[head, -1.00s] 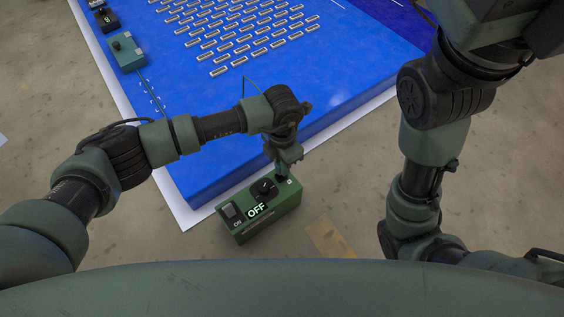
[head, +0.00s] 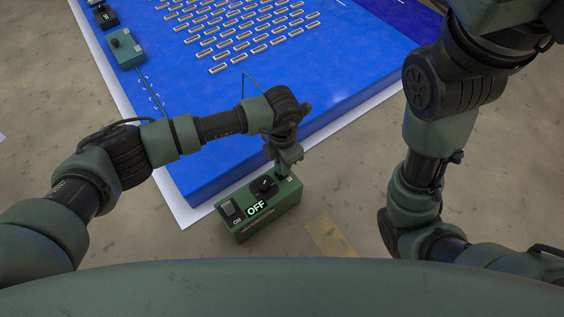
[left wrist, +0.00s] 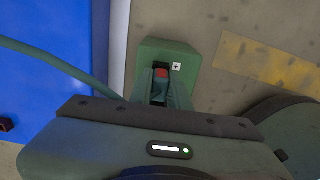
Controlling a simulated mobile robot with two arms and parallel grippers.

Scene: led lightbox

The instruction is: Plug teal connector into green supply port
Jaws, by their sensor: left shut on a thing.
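The green supply box (head: 262,228) stands on the floor at the front edge of the blue panel. Its top has a dark knob, a switch and a lit OFF label. My left gripper (head: 283,168) points down at the box's far right end, shut on the teal connector, which the fingers mostly hide. In the left wrist view the fingers (left wrist: 161,90) are over the green box (left wrist: 185,50). A red part (left wrist: 161,73) shows between them, right at a dark opening in the box top. I cannot tell how deep the connector sits. My right gripper is out of view.
A teal cable (left wrist: 60,65) runs from the left toward my gripper. The blue panel (head: 310,110) carries rows of small light modules. A teal box (head: 126,52) with a knob sits at its left edge. A yellow floor mark (head: 330,236) lies right of the green box; open floor surrounds it.

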